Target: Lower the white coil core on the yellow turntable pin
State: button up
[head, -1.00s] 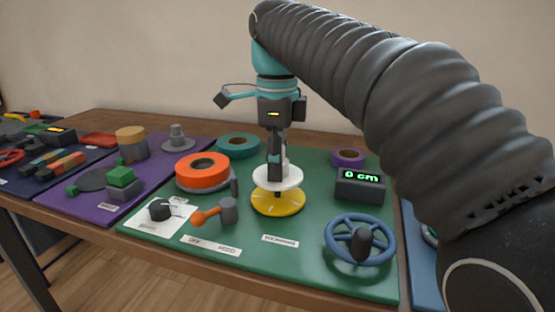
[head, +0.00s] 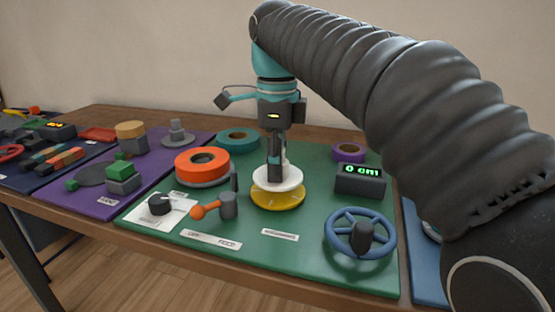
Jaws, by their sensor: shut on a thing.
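The white coil core (head: 291,181) is a pale flanged disc with a hub rising from it. It sits low over the yellow turntable (head: 278,201), with the turntable's front part showing below its rim. The turntable pin is hidden under the core. My gripper (head: 275,177) points straight down and is shut on the core's hub. I cannot tell whether the core touches the turntable.
An orange ring spool (head: 203,163) stands left on the green mat, with an orange-knobbed crank (head: 212,207) in front. A display box (head: 360,181) reading "0 cm" and a blue handwheel (head: 360,234) are on the right. Teal (head: 238,141) and purple (head: 349,152) rings lie behind.

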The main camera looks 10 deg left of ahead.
jog(key=shift+f, duration=0.45)
jog(key=shift+f+b, duration=0.65)
jog(key=shift+f, duration=0.2)
jog(key=o, duration=1.1)
notch_tip(320, 180, up, 3)
jog(key=p, duration=0.3)
jog(key=shift+r, duration=2.5)
jog(key=shift+s+d, duration=0.1)
